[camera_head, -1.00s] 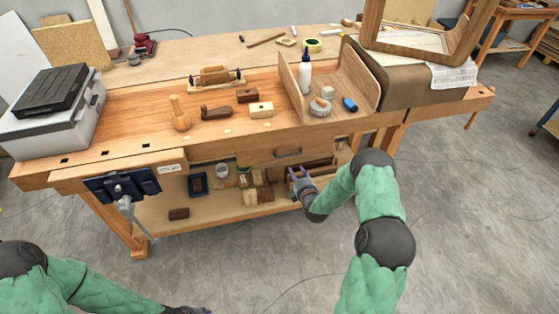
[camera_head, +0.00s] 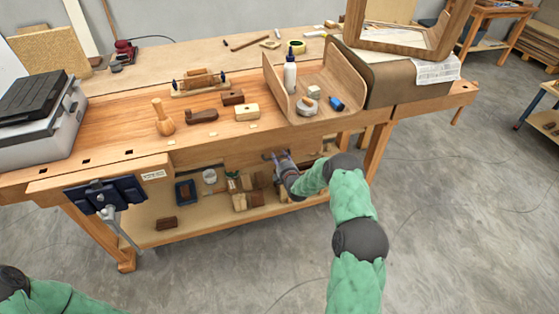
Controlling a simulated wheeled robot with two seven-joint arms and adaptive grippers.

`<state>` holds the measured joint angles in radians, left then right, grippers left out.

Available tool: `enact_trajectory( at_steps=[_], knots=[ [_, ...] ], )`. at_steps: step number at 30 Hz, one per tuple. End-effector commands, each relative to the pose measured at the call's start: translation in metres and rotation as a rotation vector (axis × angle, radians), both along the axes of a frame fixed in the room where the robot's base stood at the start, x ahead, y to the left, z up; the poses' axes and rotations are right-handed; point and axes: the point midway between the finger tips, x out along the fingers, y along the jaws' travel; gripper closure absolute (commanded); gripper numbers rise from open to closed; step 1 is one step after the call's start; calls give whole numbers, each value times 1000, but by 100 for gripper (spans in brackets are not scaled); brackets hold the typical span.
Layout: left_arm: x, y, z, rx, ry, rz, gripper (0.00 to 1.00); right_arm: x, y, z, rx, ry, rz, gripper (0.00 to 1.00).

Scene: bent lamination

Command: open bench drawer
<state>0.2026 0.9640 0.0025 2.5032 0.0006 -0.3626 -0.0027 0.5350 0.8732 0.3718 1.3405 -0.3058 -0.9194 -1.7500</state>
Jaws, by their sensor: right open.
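The bench drawer (camera_head: 240,158) is a wooden front under the bench top, and it looks closed. Its dark handle (camera_head: 268,156) is near the middle of that front, partly covered by my right gripper. My right gripper (camera_head: 276,157) is at the handle with its jaws open; I cannot tell whether the fingers touch it or reach around it. My left arm shows only at the lower left, and its gripper is outside the view.
The workbench (camera_head: 110,130) carries a mallet (camera_head: 163,118), planes, a glue bottle (camera_head: 290,73) and a bent wooden piece (camera_head: 345,75). A vise (camera_head: 105,193) sticks out at the front left. Small blocks lie on the shelf below. The floor in front is clear.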

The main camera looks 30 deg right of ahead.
Motion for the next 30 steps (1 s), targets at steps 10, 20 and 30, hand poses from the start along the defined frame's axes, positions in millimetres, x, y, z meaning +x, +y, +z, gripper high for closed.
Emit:
enact_trajectory(
  at_steps=[10,20,30],
  knots=[
    [0,0,0,0,0,0,60,2,0,0,0,0,0,66],
    [0,0,0,0,0,0,60,2,0,0,0,1,0,100],
    [0,0,10,0,0,0,60,-26,6,1,2,4,0,100]
  ],
)
